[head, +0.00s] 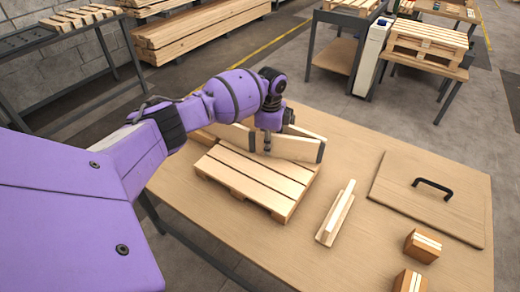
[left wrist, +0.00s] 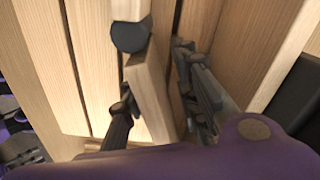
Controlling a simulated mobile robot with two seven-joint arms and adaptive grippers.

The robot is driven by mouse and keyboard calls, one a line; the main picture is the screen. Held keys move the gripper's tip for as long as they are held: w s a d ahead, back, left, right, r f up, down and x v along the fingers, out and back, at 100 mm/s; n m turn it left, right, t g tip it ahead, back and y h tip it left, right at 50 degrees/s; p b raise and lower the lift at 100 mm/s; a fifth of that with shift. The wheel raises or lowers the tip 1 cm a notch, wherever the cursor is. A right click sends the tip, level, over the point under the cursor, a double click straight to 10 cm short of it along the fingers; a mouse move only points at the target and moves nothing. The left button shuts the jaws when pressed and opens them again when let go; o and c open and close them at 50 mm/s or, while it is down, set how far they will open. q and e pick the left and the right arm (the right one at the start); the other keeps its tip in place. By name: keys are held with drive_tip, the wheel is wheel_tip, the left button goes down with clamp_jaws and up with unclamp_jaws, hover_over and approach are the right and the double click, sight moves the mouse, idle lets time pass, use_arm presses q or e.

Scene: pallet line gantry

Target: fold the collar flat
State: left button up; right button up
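The wooden collar (head: 297,148) stands on edge at the back of a pallet (head: 250,180). Its pale boards have dark hinge pieces at the ends, and its far side is partly hidden by my arm. My left gripper (head: 268,142) reaches down over the collar from above. In the left wrist view, its two dark fingers (left wrist: 155,85) are apart, with a collar board (left wrist: 149,92) between them. The left finger is close to the board; a gap shows beside the right finger. A dark round hinge piece tops this board. My right gripper is not in view.
On the table (head: 345,150), a narrow wooden piece (head: 336,212) lies right of the pallet. Further right are a board with a black handle (head: 433,186) and two small wooden blocks (head: 423,246). Bare table lies between these.

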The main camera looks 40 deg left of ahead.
use_arm(q)
drive_tip(key=shift+s, duration=0.1)
drive_tip(key=shift+r, duration=0.15)
wheel_tip(320, 180, up, 12)
drive_tip(key=shift+f, duration=0.15)
idle(0.3)
idle(0.4)
